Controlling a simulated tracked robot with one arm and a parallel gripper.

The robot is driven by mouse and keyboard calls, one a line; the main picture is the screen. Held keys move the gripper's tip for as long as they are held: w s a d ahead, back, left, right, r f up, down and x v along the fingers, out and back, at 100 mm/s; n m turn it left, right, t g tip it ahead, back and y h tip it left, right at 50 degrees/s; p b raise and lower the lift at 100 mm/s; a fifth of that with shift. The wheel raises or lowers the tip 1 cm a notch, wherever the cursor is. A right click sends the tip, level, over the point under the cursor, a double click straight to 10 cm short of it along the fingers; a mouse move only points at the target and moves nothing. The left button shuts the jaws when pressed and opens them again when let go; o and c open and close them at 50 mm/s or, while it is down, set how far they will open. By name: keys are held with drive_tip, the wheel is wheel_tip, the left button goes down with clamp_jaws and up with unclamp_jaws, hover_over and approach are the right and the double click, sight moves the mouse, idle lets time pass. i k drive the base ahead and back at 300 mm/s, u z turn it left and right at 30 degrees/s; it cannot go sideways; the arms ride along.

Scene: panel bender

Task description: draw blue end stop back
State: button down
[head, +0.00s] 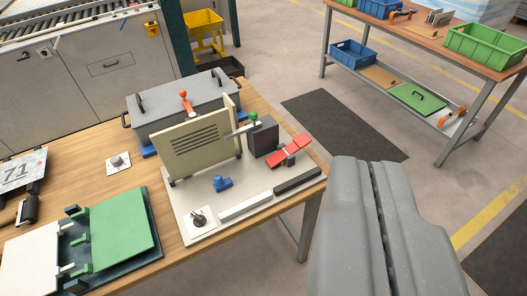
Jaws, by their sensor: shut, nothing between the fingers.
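The blue end stop (221,184) is a small block on the light grey base plate (183,206) of the bench device. It sits in front of the upright beige slotted panel (189,147), apart from it as far as I can see. My gripper (373,168) fills the lower right of the view, with its two grey fingers shut together and nothing between them. It is to the right of the wooden table and well away from the end stop.
On the plate are a red-handled clamp (288,151), a dark block (263,137), a white bar (245,207) and a black bar (297,180). A grey lidded box (183,105) stands behind. A green panel (122,229) lies at left.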

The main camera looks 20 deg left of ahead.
sight(221, 184)
drive_tip(key=u, duration=0.15)
drive_tip(key=i, duration=1.1)
drive_tip(key=u, duration=0.6)
